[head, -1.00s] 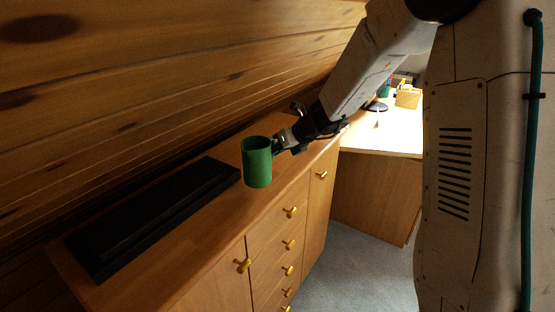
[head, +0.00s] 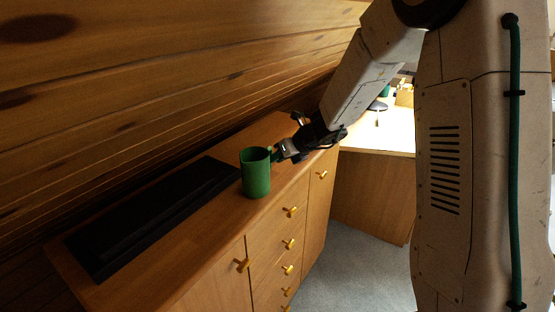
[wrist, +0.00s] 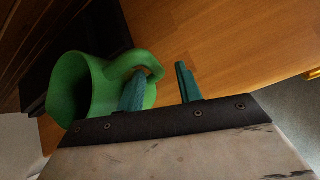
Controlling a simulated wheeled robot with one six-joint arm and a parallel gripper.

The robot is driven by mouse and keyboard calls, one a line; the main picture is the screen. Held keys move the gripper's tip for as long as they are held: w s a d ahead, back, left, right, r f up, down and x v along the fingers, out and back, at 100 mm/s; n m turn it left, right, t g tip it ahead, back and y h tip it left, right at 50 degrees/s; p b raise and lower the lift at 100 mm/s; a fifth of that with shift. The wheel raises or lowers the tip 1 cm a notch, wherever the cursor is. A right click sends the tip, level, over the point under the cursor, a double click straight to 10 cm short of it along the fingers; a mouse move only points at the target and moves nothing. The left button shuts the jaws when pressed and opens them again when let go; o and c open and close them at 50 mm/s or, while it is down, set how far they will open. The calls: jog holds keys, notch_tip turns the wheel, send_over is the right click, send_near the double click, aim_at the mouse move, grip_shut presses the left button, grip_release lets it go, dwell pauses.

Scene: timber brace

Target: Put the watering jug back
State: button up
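The green watering jug (head: 256,175) is upright at the wooden cabinet top (head: 205,235), near its front edge, and appears to stand on it. In the wrist view the jug (wrist: 72,90) is at the left, with its handle (wrist: 127,62) towards my gripper (wrist: 160,88). The two teal fingers are apart. The left finger is at the handle's loop, the right finger is outside it, with a visible gap to the handle. In the head view my gripper (head: 277,154) is at the jug's right side; its fingers are mostly hidden there.
A long black tray-like object (head: 155,215) lies left of the jug along the sloping timber wall (head: 150,90). Yellow-handled drawers (head: 278,235) are in the cabinet front. A brightly lit desk (head: 385,138) stands behind at the right. The floor (head: 350,265) in front is clear.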

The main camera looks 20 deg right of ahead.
jog(key=v, duration=1.1)
jog(key=s+a+r+n+g, duration=0.2)
jog(key=s+a+r+n, duration=0.15)
jog(key=s+n, duration=0.5)
jog(key=s+a+r+n+g, duration=0.25)
jog(key=s+a+n, duration=0.25)
jog(key=s+n, duration=0.35)
jog(key=s+d+n+h, duration=0.2)
jog(key=s+n+h, duration=0.1)
jog(key=s+n, duration=0.4)
jog(key=s+d+n+g+h, duration=0.1)
jog(key=s+d+n+h, duration=0.1)
jog(key=s+n, duration=0.6)
jog(key=s, duration=0.2)
jog(key=shift+s+f+h, duration=0.25)
jog(key=shift+s+h, duration=0.05)
jog(key=shift+h, duration=0.1)
